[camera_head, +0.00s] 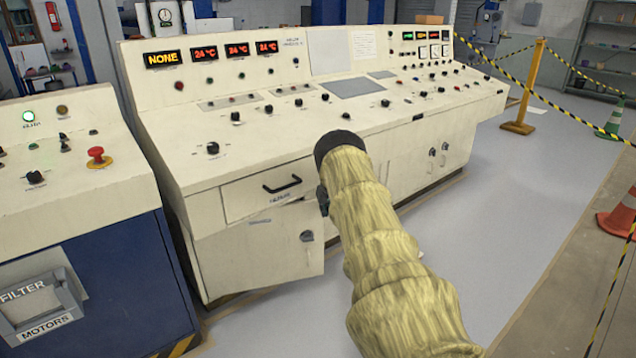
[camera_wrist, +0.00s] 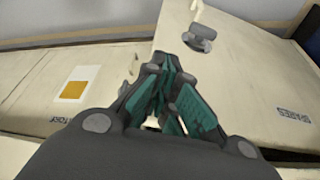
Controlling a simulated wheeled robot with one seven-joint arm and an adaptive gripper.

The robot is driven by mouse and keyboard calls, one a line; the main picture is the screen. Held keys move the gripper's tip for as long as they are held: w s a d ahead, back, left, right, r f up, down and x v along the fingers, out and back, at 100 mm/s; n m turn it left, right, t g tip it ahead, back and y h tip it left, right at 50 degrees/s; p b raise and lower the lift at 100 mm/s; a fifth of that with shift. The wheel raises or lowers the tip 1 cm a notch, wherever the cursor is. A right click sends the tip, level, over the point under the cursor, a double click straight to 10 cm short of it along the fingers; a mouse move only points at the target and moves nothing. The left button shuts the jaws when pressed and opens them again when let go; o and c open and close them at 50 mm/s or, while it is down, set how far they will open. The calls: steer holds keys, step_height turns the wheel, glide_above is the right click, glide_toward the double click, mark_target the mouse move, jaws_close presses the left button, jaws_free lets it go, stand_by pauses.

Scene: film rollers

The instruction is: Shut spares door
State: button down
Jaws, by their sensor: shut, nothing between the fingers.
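The spares door (camera_head: 260,260) is a cream panel low on the long console, under a drawer. It stands ajar, its right edge out from the console face. Its grey latch (camera_head: 307,236) is near that edge. In the wrist view the door (camera_wrist: 245,85) fills the right side, with the SPARES label and the latch (camera_wrist: 199,37). My gripper (camera_wrist: 163,68) is shut and empty, by the door's free edge; I cannot tell if it touches. In the head view only a dark bit of my gripper (camera_head: 322,199) shows; my sleeved arm hides the rest.
A drawer with a black handle (camera_head: 282,185) is just above the door. A neighbouring panel with an orange sticker (camera_wrist: 74,90) is left in the wrist view. A blue-sided cabinet (camera_head: 110,280) stands left. Grey floor (camera_head: 500,220) is clear at right, before a barrier post (camera_head: 530,85) and cones.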

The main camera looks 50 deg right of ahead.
steer(key=shift+w+d, duration=0.2)
stand_by(0.5)
steer(key=s+a+r+p, duration=0.3)
steer(key=s+r, duration=0.3)
steer(key=r, duration=0.3)
steer(key=shift+a+p, duration=0.3)
steer(key=shift+a, duration=0.45)
